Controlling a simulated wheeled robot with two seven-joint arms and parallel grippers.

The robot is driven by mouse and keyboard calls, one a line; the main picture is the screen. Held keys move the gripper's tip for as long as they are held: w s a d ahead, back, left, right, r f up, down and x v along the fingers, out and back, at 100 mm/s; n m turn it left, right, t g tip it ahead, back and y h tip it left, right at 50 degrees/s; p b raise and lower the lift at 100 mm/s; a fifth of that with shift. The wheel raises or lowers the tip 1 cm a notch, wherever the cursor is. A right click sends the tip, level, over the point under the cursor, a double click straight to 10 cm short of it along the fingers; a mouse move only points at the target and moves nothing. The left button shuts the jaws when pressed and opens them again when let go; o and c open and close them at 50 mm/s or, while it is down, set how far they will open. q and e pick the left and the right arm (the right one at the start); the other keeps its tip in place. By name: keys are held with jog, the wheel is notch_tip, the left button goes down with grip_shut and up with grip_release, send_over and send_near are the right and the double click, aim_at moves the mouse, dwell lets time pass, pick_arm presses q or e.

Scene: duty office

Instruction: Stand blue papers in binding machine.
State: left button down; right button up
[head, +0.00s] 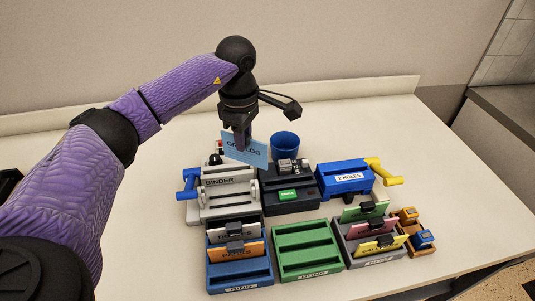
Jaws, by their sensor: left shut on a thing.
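My left gripper (241,138) is shut on the blue papers (257,154), a small light blue sheet with dark lettering. The papers hang roughly upright and slightly tilted, in front of the back right part of the binding machine in the picture. The binding machine (230,203) is light grey, marked BINDER, with a blue handle on its left. The papers and gripper hide part of its back. I cannot tell whether the papers touch it. My right gripper is not in view.
A dark machine (292,204) with a green label and a blue hole punch (341,180) with a yellow handle stand to the right. A blue cup (285,143) is behind. Blue (240,279), green (307,262) and grey (372,262) racks stand in front; the green one looks empty.

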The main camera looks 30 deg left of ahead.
pick_arm(q)
jog(key=a+n, duration=0.6)
jog(key=n, duration=0.1)
notch_tip(320, 180, down, 8)
jog(key=b, duration=0.6)
jog(key=shift+r+b, duration=0.2)
jog(key=shift+b, duration=0.2)
jog(key=shift+f, duration=0.35)
jog(key=shift+c, duration=2.4)
grip_release()
jog(key=shift+r, duration=0.15)
